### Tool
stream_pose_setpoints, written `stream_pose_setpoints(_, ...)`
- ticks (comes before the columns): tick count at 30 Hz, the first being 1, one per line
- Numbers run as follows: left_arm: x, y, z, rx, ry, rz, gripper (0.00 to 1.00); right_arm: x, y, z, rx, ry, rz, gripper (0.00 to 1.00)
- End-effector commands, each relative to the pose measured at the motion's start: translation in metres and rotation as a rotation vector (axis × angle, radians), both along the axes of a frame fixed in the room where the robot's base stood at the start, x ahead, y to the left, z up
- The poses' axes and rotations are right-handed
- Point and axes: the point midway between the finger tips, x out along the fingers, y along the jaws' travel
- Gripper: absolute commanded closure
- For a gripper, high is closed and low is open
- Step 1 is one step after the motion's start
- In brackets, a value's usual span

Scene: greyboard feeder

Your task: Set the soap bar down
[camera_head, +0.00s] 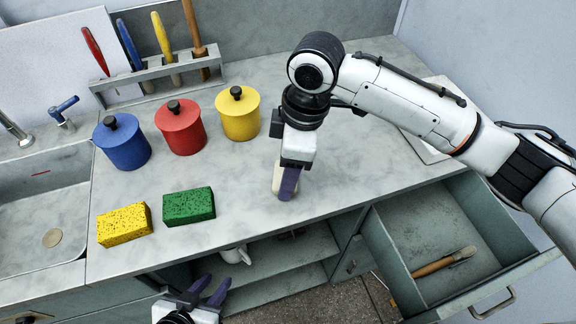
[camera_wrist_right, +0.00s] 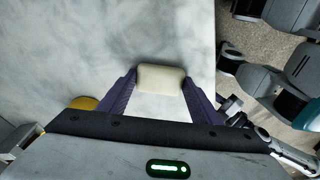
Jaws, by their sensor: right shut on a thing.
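The soap bar (camera_head: 277,179) is a small cream block near the front edge of the grey counter (camera_head: 335,165). My right gripper (camera_head: 284,182) points down and is shut on it. The right wrist view shows the soap bar (camera_wrist_right: 160,78) between the two purple fingers (camera_wrist_right: 159,92), with the marbled counter (camera_wrist_right: 165,35) behind it. I cannot tell whether its lower end touches the counter. My left gripper (camera_head: 211,291) is low in the head view, in front of the counter. Its purple fingers are apart with nothing between them.
Yellow (camera_head: 125,225) and green (camera_head: 188,206) sponges lie left of the soap. Blue (camera_head: 122,143), red (camera_head: 181,128) and yellow (camera_head: 238,114) lidded pots stand behind. An open drawer (camera_head: 385,272) holding a brush (camera_head: 444,262) juts out at right. The counter between pots and soap is clear.

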Motion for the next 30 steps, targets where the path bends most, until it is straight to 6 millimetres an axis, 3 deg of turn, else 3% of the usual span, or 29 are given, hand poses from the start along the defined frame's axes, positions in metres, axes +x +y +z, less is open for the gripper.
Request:
stream_pose_setpoints(1,0.000,0.000,0.001,0.000,0.000,0.000,0.69,0.000,0.000,-0.001,-0.001,0.002,0.000,0.40)
stream_pose_setpoints(4,0.000,0.000,0.000,0.000,0.000,0.000,0.69,0.000,0.000,-0.001,-0.001,0.001,0.000,0.23)
stream_pose_setpoints(15,0.000,0.000,-0.001,-0.001,0.000,-0.001,0.69,0.000,0.000,0.003,0.000,-0.002,0.000,0.23)
stream_pose_setpoints(20,0.000,-0.001,0.000,-0.001,-0.001,-0.001,0.69,0.001,-0.003,0.026,0.002,-0.003,0.000,0.23)
stream_pose_setpoints(30,0.000,-0.001,0.000,-0.001,-0.002,-0.001,0.69,-0.001,-0.014,0.097,0.001,-0.002,0.000,0.23)
